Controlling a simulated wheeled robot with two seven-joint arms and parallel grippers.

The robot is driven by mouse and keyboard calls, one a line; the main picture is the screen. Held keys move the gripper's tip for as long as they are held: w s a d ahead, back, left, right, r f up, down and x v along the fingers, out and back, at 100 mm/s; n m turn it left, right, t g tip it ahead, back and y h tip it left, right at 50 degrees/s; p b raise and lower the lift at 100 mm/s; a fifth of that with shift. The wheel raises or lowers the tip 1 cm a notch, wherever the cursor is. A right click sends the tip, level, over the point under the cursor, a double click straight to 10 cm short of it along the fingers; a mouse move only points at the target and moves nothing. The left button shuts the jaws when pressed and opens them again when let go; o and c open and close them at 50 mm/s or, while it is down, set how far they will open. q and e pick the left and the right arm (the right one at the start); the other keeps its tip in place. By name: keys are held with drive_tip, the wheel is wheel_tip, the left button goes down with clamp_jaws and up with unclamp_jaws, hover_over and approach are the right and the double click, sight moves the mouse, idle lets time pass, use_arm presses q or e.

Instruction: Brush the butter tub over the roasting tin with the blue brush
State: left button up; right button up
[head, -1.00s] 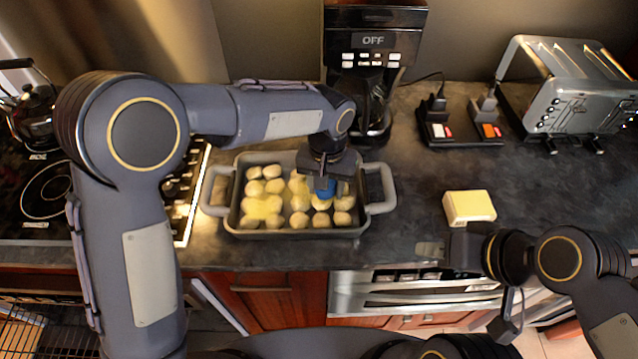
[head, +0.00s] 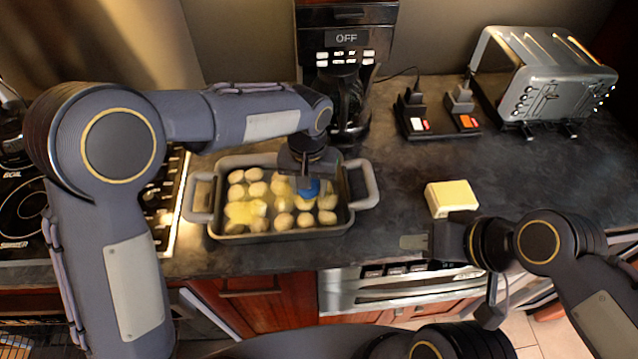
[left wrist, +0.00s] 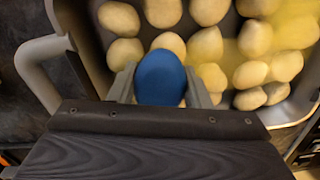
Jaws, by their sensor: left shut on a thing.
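The grey roasting tin (head: 285,236) stands on the dark counter and holds several round pale potatoes, some coated with yellow butter. My left gripper (head: 307,180) points down over the right part of the tin and is shut on the blue brush (head: 308,188). In the left wrist view the blue brush (left wrist: 160,78) sits between the two fingers, over the potatoes. Its bristle end is hidden. The pale yellow butter tub (head: 451,198) stands on the counter right of the tin. My right gripper (head: 415,243) is near the counter's front edge, below the tub; its finger gap is unclear.
A coffee maker (head: 345,60) stands behind the tin. A power strip (head: 437,120) with plugs and a toaster (head: 545,90) are at the back right. A stove (head: 30,210) is at the left. The counter between tin and tub is clear.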

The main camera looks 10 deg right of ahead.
sight(270, 180)
use_arm(q)
drive_tip(key=shift+a+f+b, duration=0.15)
drive_tip(key=shift+a+b, duration=0.2)
drive_tip(key=shift+a, duration=1.7)
drive_tip(key=shift+w+a, duration=0.1)
drive_tip(key=shift+a, duration=5.7)
drive_tip(key=shift+w+d+p, duration=0.1)
drive_tip(key=shift+w+p, duration=0.55)
drive_tip(key=shift+w, duration=1.9)
drive_tip(key=shift+s+d, duration=0.15)
drive_tip(key=shift+d, duration=1.85)
drive_tip(key=shift+d+r+p, duration=0.15)
drive_tip(key=shift+d+p, duration=0.15)
drive_tip(key=shift+d, duration=1.55)
drive_tip(key=shift+d+r+p, duration=0.1)
drive_tip(key=shift+d+p, duration=0.2)
drive_tip(key=shift+d, duration=1.5)
drive_tip(key=shift+d+f+p, duration=0.2)
drive_tip(key=shift+d+p, duration=0.35)
drive_tip(key=shift+d, duration=3.3)
drive_tip(key=shift+a+b, duration=0.75)
drive_tip(key=shift+a, duration=5.2)
